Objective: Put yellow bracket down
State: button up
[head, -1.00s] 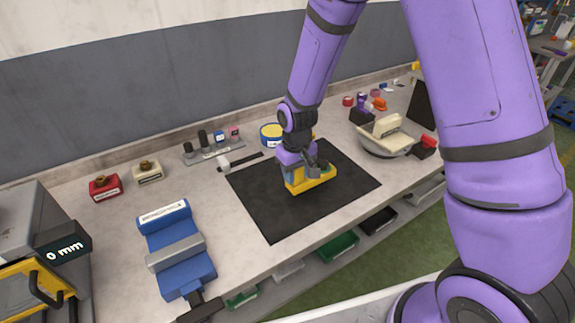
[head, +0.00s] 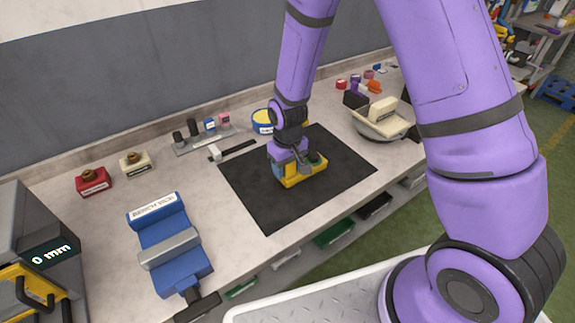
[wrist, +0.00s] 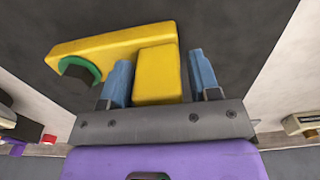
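The yellow bracket (head: 301,179) rests on the black mat (head: 262,208) on the workbench, as far as the head view shows. In the wrist view the bracket (wrist: 157,72) has an upright block and a long arm with a green ring and dark hex piece. My gripper (head: 287,168) is low over the mat at the bracket. In the wrist view its blue fingers (wrist: 161,78) stand on both sides of the block. A narrow gap shows between the block and the right finger; the left finger is very close to the block. The bracket's underside is hidden.
A blue vise (head: 170,250) stands left of the mat. A scale with a bowl (head: 380,122) stands to the right. A yellow-topped tin (head: 263,122) and a holder rail (head: 203,142) are behind. The mat's front part is bare.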

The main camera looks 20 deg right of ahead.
jog(key=shift+o, duration=0.3)
jog(key=shift+r, duration=0.1)
notch_tip(320, 180, up, 13)
jog(key=shift+d+f, duration=0.1)
jog(key=shift+f, duration=0.1)
jog(key=s+d+r+m+t, duration=0.1)
jog(key=s+d+r, duration=0.3)
jog(key=r, duration=0.5)
jog(key=s+d+r+m+t, duration=0.1)
jog(key=s+d+r+t, duration=0.1)
jog(key=s+d+r, duration=0.45)
jog(key=s+d+r+m+t, duration=0.1)
jog(key=s+d+r+t, duration=0.1)
jog(key=s+r, duration=0.7)
jog(key=s+d, duration=0.1)
jog(key=s, duration=0.3)
jog(key=shift+m, duration=0.3)
